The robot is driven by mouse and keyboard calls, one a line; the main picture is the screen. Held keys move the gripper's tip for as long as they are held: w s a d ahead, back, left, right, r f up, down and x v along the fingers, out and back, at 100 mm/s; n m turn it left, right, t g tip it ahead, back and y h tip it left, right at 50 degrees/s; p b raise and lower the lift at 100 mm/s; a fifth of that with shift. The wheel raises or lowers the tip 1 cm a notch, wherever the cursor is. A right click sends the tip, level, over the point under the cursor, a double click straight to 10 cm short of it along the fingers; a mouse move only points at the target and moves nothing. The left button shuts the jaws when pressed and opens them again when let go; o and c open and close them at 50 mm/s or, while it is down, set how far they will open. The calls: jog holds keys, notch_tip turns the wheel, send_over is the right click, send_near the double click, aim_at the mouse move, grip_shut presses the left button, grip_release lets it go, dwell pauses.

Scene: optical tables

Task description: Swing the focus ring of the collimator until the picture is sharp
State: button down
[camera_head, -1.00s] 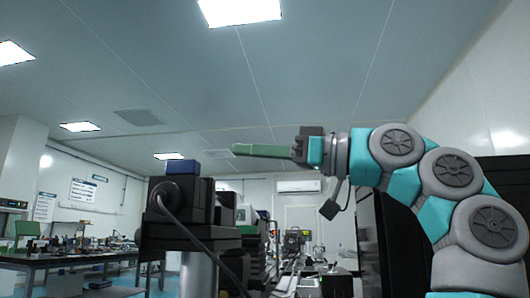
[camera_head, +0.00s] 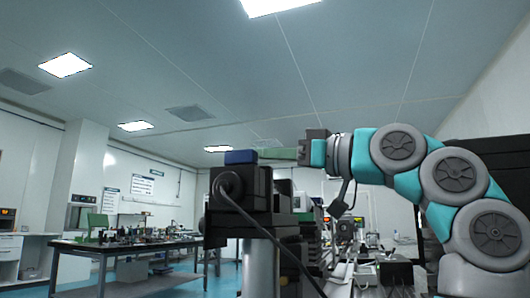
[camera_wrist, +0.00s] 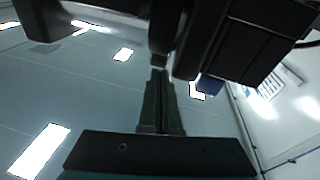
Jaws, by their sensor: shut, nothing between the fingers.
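A black boxy optical device (camera_head: 232,222) with a blue block (camera_head: 240,157) on top stands on a pale post in the head view. I cannot tell for sure whether it is the collimator, and no focus ring or sharp picture can be made out. My gripper (camera_head: 270,154) has green fingers, shut and empty, pointing left at the height of the blue block. In the head view their tips end at the block's right edge; contact cannot be told. In the wrist view my gripper (camera_wrist: 159,74) points at a dark vertical part (camera_wrist: 165,30) just beyond its tips. The blue block (camera_wrist: 210,84) is to the right.
A thick black cable (camera_head: 275,238) runs from the device down to the right. More dark equipment (camera_head: 305,240) stands behind it. A bench with small items (camera_head: 130,246) stands at the far left, with open floor around it. The space above the device is free.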

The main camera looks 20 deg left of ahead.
jog(key=shift+r, duration=0.1)
jog(key=r+h+p, duration=0.1)
jog(key=p, duration=0.2)
jog(key=shift+a, duration=0.3)
jog(key=shift+a+f+h, duration=0.3)
jog(key=shift+a+f, duration=0.15)
jog(key=shift+a, duration=0.1)
